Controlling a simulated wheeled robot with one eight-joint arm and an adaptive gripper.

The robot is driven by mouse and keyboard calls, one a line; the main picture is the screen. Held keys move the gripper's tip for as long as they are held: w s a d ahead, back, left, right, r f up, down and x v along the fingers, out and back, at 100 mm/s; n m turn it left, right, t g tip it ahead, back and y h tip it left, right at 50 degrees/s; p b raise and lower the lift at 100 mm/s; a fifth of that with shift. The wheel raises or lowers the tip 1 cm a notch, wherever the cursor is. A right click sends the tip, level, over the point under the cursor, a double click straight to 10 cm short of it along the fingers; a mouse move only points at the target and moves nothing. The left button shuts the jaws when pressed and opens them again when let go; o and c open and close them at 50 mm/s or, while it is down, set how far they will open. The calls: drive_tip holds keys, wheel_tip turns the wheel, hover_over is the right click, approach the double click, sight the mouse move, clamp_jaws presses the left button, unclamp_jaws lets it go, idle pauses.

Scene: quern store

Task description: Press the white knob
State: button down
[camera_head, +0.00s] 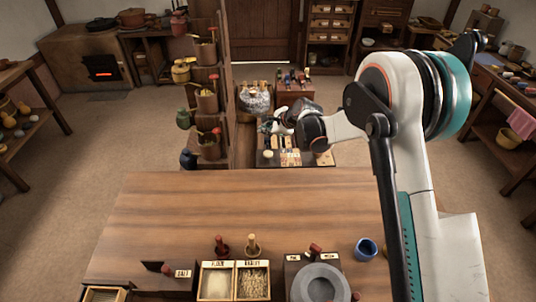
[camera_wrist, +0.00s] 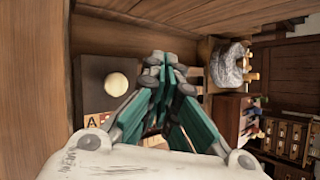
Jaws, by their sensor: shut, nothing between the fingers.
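The white knob (camera_wrist: 116,84) is a round, pale disc on a dark panel (camera_wrist: 93,72). It shows in the wrist view left of my gripper (camera_wrist: 166,70), whose teal fingers are shut and empty. In the head view the knob (camera_head: 268,154) is small, at the left of the dark panel just beyond the far edge of the wooden table. There my gripper (camera_head: 268,127) hangs near and above the panel, close to the knob in the picture. A gap shows between fingertips and knob in the wrist view. Its depth is hard to tell.
A wooden shelf tower (camera_head: 208,100) with pots stands left of the panel. A foil-like bundle (camera_head: 254,100) and a box of small bottles (camera_head: 294,92) lie behind. The wooden table (camera_head: 180,215) is clear in its middle, with flour bins and a grey quern (camera_head: 320,284) in front.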

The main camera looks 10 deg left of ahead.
sight(267, 154)
drive_tip(key=shift+f+b, duration=2.15)
drive_tip(key=shift+f, duration=1.95)
drive_tip(key=shift+f+b, duration=0.4)
drive_tip(key=shift+f, duration=0.05)
drive_tip(key=shift+f, duration=0.8)
drive_tip(key=shift+r, duration=0.15)
drive_tip(key=shift+r+p, duration=0.4)
drive_tip(key=shift+r, duration=0.7)
drive_tip(key=shift+r+p, duration=1.15)
drive_tip(key=shift+r, duration=1.35)
